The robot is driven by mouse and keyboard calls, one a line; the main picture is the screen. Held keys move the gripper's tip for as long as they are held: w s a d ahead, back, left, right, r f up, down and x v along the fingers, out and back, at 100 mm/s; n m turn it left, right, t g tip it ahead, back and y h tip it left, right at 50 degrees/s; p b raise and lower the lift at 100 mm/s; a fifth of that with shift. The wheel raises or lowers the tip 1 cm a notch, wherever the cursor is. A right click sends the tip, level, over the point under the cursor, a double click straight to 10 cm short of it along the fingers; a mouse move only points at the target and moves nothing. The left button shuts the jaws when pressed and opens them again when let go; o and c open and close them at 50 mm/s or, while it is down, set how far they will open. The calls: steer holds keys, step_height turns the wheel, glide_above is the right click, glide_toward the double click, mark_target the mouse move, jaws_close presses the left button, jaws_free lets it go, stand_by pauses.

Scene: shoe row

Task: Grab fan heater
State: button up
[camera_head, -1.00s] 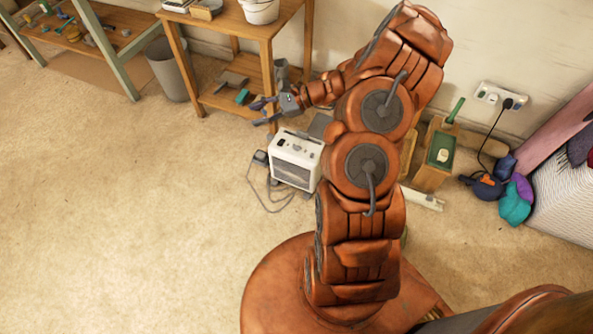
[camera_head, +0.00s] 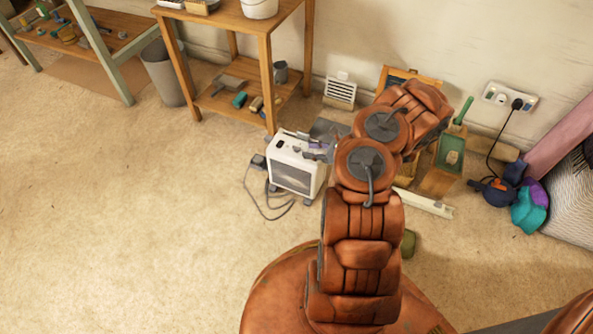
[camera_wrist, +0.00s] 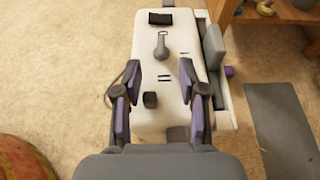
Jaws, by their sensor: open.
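The fan heater (camera_head: 296,166) is a white box with a dark front grille, standing on the floor in the head view. Its grey cable lies on the floor at its left. In the wrist view the heater's white top (camera_wrist: 178,45) shows dark controls and a grey knob-like part. My gripper (camera_wrist: 160,95) is open, its purple-padded fingers apart on either side of the heater's top in that view. Whether the pads touch the heater I cannot tell. In the head view my gripper (camera_head: 318,148) is at the heater's upper right, partly hidden by my arm.
A wooden shelf table (camera_head: 266,30) stands behind the heater, with a grey bin (camera_head: 163,75) at its left. A green-topped wooden box (camera_head: 446,160) and a drill-like tool (camera_head: 494,190) lie to the right. A grey slab (camera_wrist: 280,125) lies beside the heater. The floor at left is clear.

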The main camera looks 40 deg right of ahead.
mark_target(296, 147)
steer(key=shift+w+r+b+x, duration=0.15)
steer(key=shift+b+x, duration=0.25)
steer(key=shift+x, duration=0.5)
steer(key=shift+r+b+x, duration=0.2)
steer(key=shift+b+x, duration=0.2)
steer(key=shift+x, duration=0.5)
steer(key=shift+w+r+b+x, duration=0.15)
steer(key=shift+b+x, duration=0.25)
steer(key=shift+x, duration=0.55)
steer(key=shift+s, duration=0.1)
jaws_close()
steer(key=shift+r, duration=0.1)
